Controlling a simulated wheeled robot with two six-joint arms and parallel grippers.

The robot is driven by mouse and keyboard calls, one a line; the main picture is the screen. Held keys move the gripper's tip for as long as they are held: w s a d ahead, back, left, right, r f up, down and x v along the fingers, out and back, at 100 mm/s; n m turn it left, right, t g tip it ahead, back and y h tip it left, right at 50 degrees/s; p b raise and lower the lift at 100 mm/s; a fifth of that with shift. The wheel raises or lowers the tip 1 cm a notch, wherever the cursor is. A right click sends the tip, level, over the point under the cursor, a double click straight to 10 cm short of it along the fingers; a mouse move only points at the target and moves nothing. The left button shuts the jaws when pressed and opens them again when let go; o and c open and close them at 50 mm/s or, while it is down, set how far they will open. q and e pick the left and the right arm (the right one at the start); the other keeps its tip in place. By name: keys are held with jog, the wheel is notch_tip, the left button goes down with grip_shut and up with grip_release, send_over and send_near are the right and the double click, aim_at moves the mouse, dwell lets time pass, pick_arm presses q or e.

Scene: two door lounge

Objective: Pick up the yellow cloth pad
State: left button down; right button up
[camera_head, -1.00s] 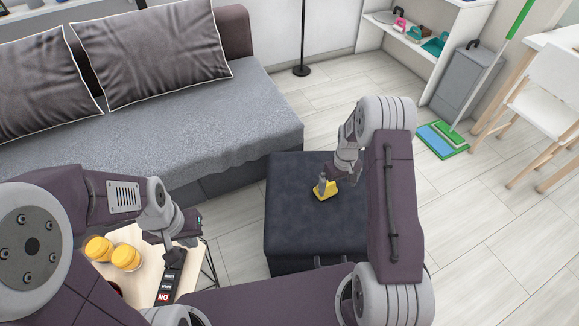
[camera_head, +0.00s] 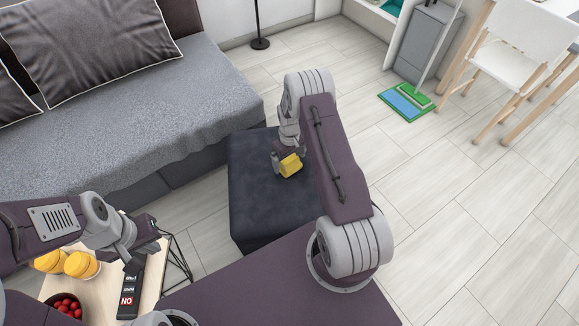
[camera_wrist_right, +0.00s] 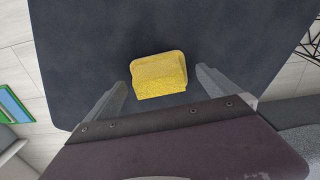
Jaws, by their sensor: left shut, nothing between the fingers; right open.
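The yellow cloth pad (camera_head: 291,166) is on top of the dark ottoman (camera_head: 252,205). In the right wrist view the pad (camera_wrist_right: 158,75) shows between and slightly beyond the fingertips, with dark gaps on both sides. My right gripper (camera_wrist_right: 162,80) is open and not closed on it. In the head view, my right arm hides part of the ottoman, and a grey finger shows just left of the pad. My left gripper (camera_head: 133,264) is shut and empty over the small wooden table (camera_head: 105,285), by a dark labelled strip (camera_head: 128,298).
The small table also holds yellow-topped jars (camera_head: 82,264) and a bowl of red fruit (camera_head: 66,306). A grey sofa (camera_head: 150,110) stands behind the ottoman.

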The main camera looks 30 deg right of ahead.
aim_at(290, 164)
notch_tip(290, 164, down, 3)
jog(key=shift+f+b, duration=0.1)
jog(key=shift+b, duration=0.2)
pick_arm(q)
jog(key=shift+f, duration=0.6)
pick_arm(e)
jog(key=c, duration=1.3)
jog(key=shift+r+p, duration=0.4)
jog(key=shift+r, duration=0.3)
notch_tip(290, 164, up, 3)
jog(key=shift+w+r+p, duration=0.1)
jog(key=shift+r+p, duration=0.05)
jog(key=shift+p, duration=0.6)
pick_arm(q)
notch_tip(290, 164, up, 6)
jog(key=p, duration=0.3)
jog(key=shift+f+p, duration=0.2)
jog(key=shift+p, duration=0.1)
pick_arm(e)
jog(key=s+a+r, duration=0.5)
jog(key=s+r, duration=0.1)
jog(key=s, duration=0.4)
jog(key=shift+s+a+r, duration=0.15)
jog(key=shift+s+r, duration=0.1)
jog(key=shift+r, duration=0.05)
jog(key=o, duration=0.4)
jog(key=shift+c, duration=1.1)
